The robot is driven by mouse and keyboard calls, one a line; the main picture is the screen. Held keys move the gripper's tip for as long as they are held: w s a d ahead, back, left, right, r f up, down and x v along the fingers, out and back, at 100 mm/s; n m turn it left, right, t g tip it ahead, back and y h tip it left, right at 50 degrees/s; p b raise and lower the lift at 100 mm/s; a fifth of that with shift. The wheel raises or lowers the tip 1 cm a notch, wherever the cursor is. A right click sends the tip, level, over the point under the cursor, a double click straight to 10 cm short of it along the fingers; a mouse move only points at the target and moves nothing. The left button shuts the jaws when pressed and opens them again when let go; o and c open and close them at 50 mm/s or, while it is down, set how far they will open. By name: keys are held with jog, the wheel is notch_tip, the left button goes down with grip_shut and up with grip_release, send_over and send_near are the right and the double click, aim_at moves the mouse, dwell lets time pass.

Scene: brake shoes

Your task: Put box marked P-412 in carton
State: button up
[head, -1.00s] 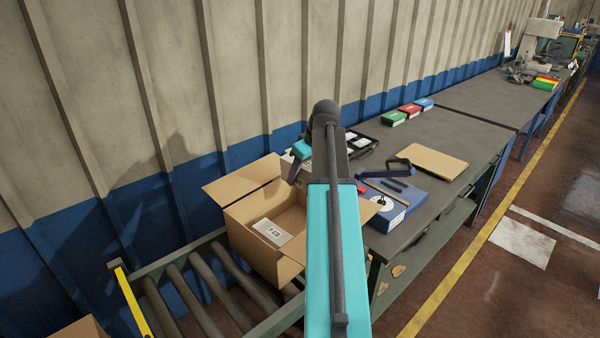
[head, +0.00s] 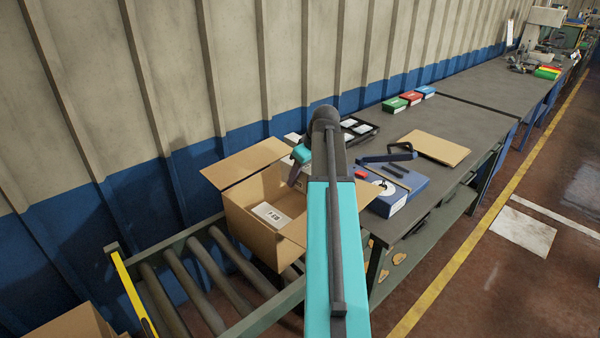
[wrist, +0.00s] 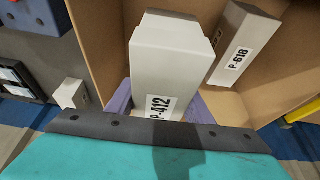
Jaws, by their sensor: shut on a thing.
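In the wrist view my gripper (wrist: 158,104) is shut on a white box marked P-412 (wrist: 172,55), with a purple finger on each side of it. The box is held over or in the open carton (wrist: 278,85); its exact height is unclear. A second white box, marked P-618 (wrist: 240,42), is in the carton to the right of the held box. In the head view the open brown carton (head: 248,223) shows a labelled white box (head: 270,214) inside. My gripper (head: 296,178) is at the carton's back right, partly hidden by my arm.
The carton stands on a roller conveyor (head: 187,285) against the wall. A workbench (head: 440,120) to the right bears a blue box (head: 398,190), a cardboard sheet (head: 435,149), a black tray (head: 362,131) and small coloured boxes (head: 410,97). Another carton (head: 70,325) is at lower left.

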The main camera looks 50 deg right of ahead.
jog(key=shift+f+b, duration=2.1)
jog(key=shift+f, duration=3)
jog(key=shift+f, duration=0.1)
jog(key=o, duration=1.7)
jog(key=shift+a, duration=0.1)
jog(key=shift+c, duration=0.2)
jog(key=shift+s+f, duration=0.1)
jog(key=shift+v, duration=0.85)
jog(key=shift+b+v, duration=0.6)
jog(key=shift+v, duration=5.75)
